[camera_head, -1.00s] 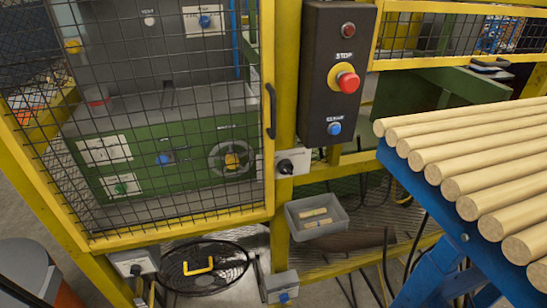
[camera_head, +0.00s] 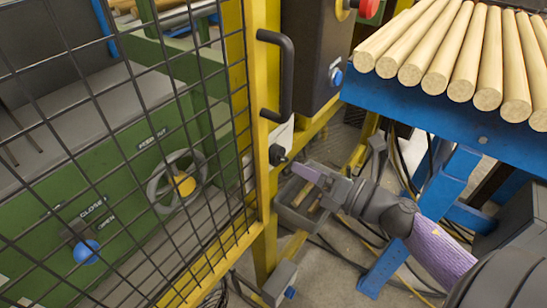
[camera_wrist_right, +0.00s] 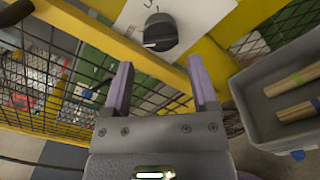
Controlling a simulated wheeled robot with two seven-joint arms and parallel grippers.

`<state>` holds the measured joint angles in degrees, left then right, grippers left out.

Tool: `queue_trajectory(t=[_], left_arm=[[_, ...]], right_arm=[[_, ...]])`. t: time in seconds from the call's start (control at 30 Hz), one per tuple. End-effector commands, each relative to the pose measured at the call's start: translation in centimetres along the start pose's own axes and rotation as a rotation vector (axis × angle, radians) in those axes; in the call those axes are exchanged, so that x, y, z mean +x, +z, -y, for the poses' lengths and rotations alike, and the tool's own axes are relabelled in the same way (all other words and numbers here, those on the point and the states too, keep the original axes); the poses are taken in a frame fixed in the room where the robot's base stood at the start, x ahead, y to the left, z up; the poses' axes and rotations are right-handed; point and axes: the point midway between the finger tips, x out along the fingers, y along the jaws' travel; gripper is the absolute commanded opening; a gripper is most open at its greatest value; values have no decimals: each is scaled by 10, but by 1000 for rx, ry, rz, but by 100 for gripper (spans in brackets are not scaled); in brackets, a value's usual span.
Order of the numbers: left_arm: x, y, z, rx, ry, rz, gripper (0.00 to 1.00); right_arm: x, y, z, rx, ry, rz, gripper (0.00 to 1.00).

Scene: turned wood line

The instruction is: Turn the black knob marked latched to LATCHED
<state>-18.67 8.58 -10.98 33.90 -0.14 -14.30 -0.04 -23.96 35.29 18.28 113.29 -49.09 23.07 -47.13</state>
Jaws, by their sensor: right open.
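The black knob (camera_head: 277,155) sticks out from a pale plate (camera_head: 284,134) on the yellow post beside the mesh door. In the right wrist view the knob (camera_wrist_right: 160,30) shows a short white mark near its lower edge. Lettering on the plate above it is cut off and cannot be read. My right gripper (camera_head: 304,172) is just right of the knob and a little lower, apart from it. In the wrist view its two purple fingers (camera_wrist_right: 161,64) are open with nothing between them, and the knob lies beyond their tips. My left gripper is not in view.
A black door handle (camera_head: 285,75) is above the knob. A grey bin (camera_wrist_right: 246,112) with wooden pieces lies right of the fingers in the wrist view. A blue rack (camera_head: 430,105) of wooden rods stands at upper right. The mesh door (camera_head: 130,150) fills the left.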

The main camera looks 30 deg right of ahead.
Motion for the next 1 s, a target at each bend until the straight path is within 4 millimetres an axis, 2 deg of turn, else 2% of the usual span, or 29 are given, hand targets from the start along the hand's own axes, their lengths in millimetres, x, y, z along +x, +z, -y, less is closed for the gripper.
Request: queue_trajectory(t=[0.1, 0.3, 0.67, 1.0], left_arm=[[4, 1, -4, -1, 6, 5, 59], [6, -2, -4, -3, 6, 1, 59], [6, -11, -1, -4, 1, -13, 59], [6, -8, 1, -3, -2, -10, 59]], right_arm=[[27, 0, 1, -1, 2, 0, 75], [52, 0, 1, 3, -1, 1, 75], [58, 0, 1, 5, -3, 1, 75], [58, 0, 1, 5, -3, 1, 3]])
